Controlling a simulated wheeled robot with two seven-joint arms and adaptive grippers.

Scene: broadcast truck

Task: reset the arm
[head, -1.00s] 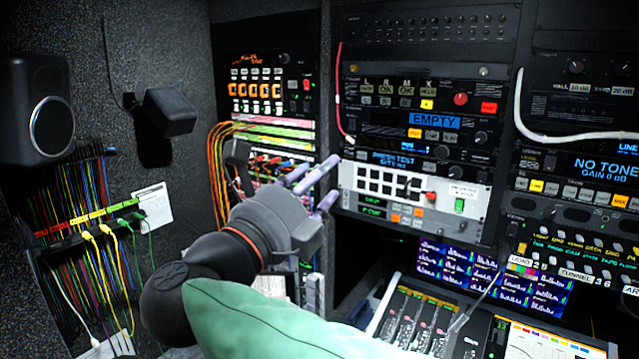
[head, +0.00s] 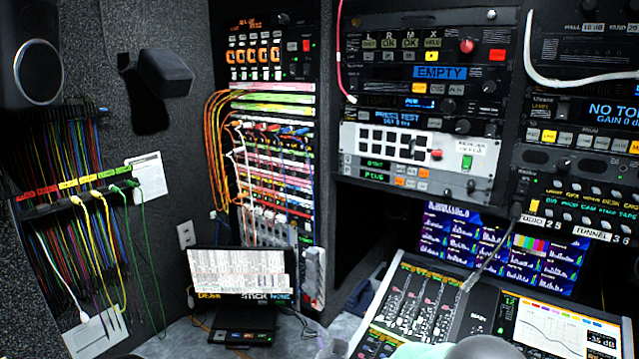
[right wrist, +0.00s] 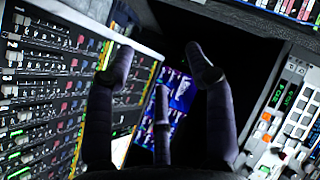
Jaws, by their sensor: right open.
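My right gripper (right wrist: 160,75) shows in the right wrist view with its dark fingers spread and nothing between them. Behind the fingers are a fader panel (right wrist: 40,90) on the left and a lit blue screen (right wrist: 182,92). In the head view only a pale green part of my arm and small greyish bits show at the bottom edge, so the gripper's pose there is mostly hidden. My left gripper is in neither view.
A mixing console (head: 410,310) stands at the lower right below equipment racks (head: 430,130). A small monitor (head: 240,275) sits at the lower middle. Patch cables (head: 85,240) hang on the left wall under a speaker (head: 35,65). The space before the racks is clear.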

